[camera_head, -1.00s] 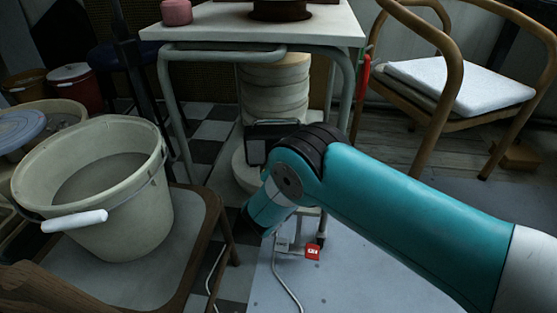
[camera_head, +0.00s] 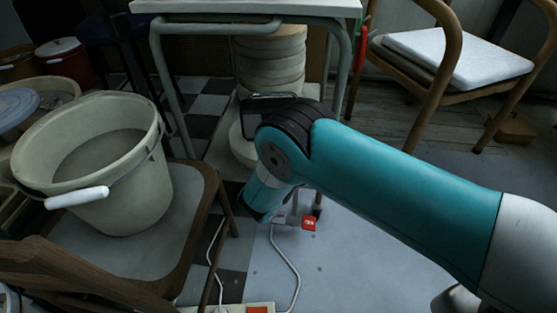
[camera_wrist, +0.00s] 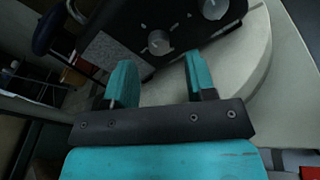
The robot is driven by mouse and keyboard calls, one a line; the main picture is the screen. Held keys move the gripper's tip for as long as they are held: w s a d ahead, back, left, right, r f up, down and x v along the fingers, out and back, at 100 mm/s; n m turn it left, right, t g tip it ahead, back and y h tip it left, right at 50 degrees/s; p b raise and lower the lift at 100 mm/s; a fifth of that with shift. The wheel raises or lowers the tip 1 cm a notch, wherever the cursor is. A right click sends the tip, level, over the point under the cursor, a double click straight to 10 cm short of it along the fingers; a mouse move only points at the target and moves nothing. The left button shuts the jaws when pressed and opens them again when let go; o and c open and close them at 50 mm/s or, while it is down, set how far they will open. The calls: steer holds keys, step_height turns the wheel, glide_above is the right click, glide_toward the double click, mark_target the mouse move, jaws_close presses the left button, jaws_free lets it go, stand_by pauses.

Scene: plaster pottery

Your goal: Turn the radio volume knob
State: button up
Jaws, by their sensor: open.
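The radio's dark front panel (camera_wrist: 135,30) fills the upper part of the wrist view, tilted. It carries two light grey knobs: one nearer the middle (camera_wrist: 159,42) and one at the top edge (camera_wrist: 213,8). My gripper (camera_wrist: 158,70) is open, with its two teal fingers apart and nothing between them. In the picture, the nearer knob lies just beyond the gap between the fingertips, with no clear contact. In the head view the radio (camera_head: 250,113) is mostly hidden behind my teal arm. My gripper is not clearly visible there.
A pale round slab (camera_wrist: 255,60) lies beside the radio. A white table (camera_head: 250,7) stands over stacked round slabs (camera_head: 270,55). A bucket (camera_head: 130,200) sits on a chair at left; another chair (camera_head: 455,55) stands at right. A cable (camera_head: 292,265) lies on the floor.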

steer(key=s+r+p, duration=0.1)
steer(key=s+p, duration=1.3)
steer(key=p, duration=0.5)
steer(key=shift+s+r, duration=0.2)
steer(key=shift+r, duration=0.05)
steer(key=shift+d, duration=0.1)
